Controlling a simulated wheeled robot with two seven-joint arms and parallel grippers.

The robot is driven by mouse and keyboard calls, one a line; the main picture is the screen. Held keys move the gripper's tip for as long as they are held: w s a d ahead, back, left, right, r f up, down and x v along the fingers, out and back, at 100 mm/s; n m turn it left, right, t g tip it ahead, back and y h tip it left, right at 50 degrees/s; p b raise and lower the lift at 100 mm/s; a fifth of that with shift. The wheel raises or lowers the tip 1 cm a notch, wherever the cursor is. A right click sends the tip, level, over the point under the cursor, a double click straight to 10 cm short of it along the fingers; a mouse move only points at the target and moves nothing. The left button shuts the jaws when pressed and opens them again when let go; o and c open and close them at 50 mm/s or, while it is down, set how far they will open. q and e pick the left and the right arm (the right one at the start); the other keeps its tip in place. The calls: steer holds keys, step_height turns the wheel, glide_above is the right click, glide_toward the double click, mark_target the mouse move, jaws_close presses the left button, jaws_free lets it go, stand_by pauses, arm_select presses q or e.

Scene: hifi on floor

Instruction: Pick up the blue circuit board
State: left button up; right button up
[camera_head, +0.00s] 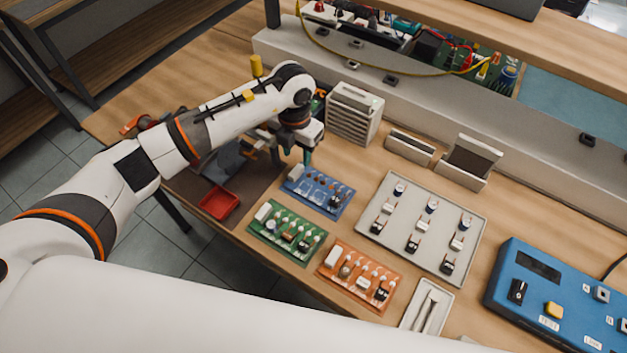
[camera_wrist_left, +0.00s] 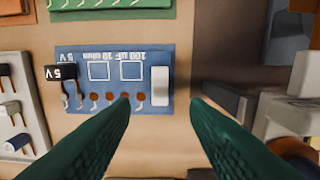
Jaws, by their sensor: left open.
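The blue circuit board (camera_head: 318,191) lies flat on the wooden table, just beyond the green board. In the left wrist view the blue circuit board (camera_wrist_left: 150,62) shows printed labels, a white block at its right end and a black part at its left. My left gripper (camera_head: 294,158) is over the table at the board's upper left end, its arm coming in from the left. In the left wrist view my left gripper (camera_wrist_left: 160,110) has its two green fingers spread wide with nothing between them; the board lies beyond the fingertips. My right gripper is not in view.
A green board (camera_head: 287,232) and an orange board (camera_head: 359,276) lie nearer. A grey tray (camera_head: 378,240) of small parts is to the right, a blue test box (camera_head: 540,300) further right. A red tray (camera_head: 219,203) is left, and a white rack (camera_head: 353,112) stands behind.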

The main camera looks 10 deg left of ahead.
mark_target(297, 169)
arm_select(q)
steer(key=f, duration=0.2)
steer(key=f+p, duration=0.2)
steer(key=f, duration=0.1)
steer(key=shift+s+a+f, duration=0.1)
steer(key=shift+s+f, duration=0.15)
steer(key=shift+f, duration=0.05)
steer(key=shift+w+f, duration=0.1)
steer(key=shift+f, duration=0.1)
jaws_close()
